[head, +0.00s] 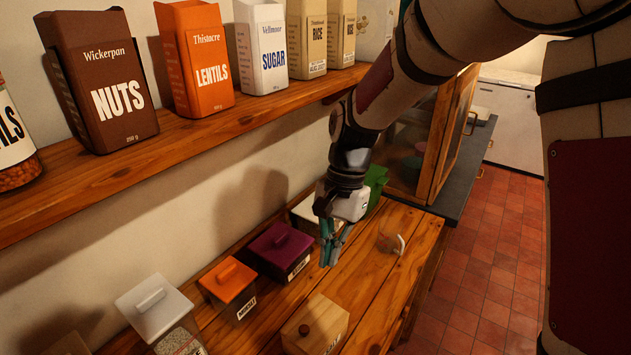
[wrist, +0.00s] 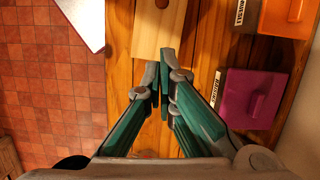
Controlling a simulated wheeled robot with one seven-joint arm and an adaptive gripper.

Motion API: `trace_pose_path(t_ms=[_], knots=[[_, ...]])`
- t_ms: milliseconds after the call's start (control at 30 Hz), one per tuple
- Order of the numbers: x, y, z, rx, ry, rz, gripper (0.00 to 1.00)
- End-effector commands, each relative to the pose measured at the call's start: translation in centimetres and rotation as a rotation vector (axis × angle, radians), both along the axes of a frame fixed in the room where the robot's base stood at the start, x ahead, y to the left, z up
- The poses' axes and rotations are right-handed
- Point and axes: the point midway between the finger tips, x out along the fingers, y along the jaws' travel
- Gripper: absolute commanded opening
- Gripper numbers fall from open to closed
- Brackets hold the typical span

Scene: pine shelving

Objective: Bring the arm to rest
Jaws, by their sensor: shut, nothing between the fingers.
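My gripper (head: 330,245) hangs from my arm over the lower pine counter (head: 372,275) in the head view, fingers pointing down. Its teal fingers are together with nothing between them. In the wrist view the fingertips (wrist: 163,75) meet just beside the edge of a pale wooden box (wrist: 158,35). That box, with a dark round knob, also stands on the counter in the head view (head: 316,322). From these views I cannot tell the exact height of my gripper above the counter.
A purple-lidded canister (head: 280,250), an orange-lidded one (head: 228,280) and a white-lidded one (head: 155,307) line the wall side. A clear mug (head: 391,243) stands right of my gripper. The upper shelf (head: 190,132) holds several packets. Red tiled floor (head: 490,270) is open at right.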

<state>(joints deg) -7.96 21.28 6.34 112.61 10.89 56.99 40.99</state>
Motion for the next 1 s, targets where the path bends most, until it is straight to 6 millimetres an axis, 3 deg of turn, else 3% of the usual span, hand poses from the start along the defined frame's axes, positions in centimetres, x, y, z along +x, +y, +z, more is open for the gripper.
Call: trace_pose_path(t_ms=[167,367,700,1000], knots=[[-0.5,-1.1,2.2,0.001,-0.057,0.034,0.00],[-2.9,-4.3,7.5,-0.010,-0.214,0.139,0.00],[-9.1,-9.5,14.2,-0.079,-0.476,0.334,0.00],[-14.9,-12.8,16.7,-0.178,-0.668,0.492,0.00]])
